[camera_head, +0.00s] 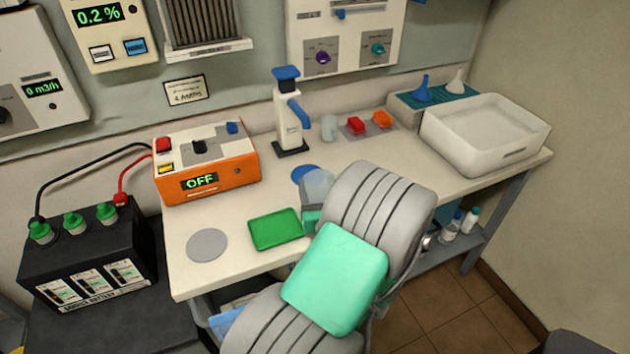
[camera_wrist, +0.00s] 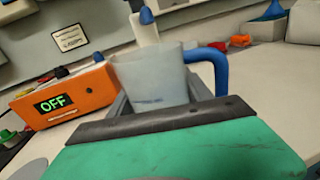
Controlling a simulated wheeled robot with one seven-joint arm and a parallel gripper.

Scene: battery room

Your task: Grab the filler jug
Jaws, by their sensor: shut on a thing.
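The filler jug (camera_wrist: 150,78) is a translucent grey-white vessel with a blue handle (camera_wrist: 219,70) on its right side in the wrist view. It stands upright between the two fingers of my gripper (camera_wrist: 158,104), which is shut on its body. In the head view the jug (camera_head: 318,184) shows near the middle of the bench, partly hidden behind my grey and green arm. My gripper's fingers are mostly hidden there. I cannot tell whether the jug's base touches the bench.
A blue disc (camera_head: 304,173) lies beside the jug. A white pump dispenser (camera_head: 289,118) stands behind it. An orange charger (camera_head: 207,172) reading OFF is left, a green pad (camera_head: 275,229) and grey disc (camera_head: 206,245) in front. A white tub (camera_head: 484,141) stands right.

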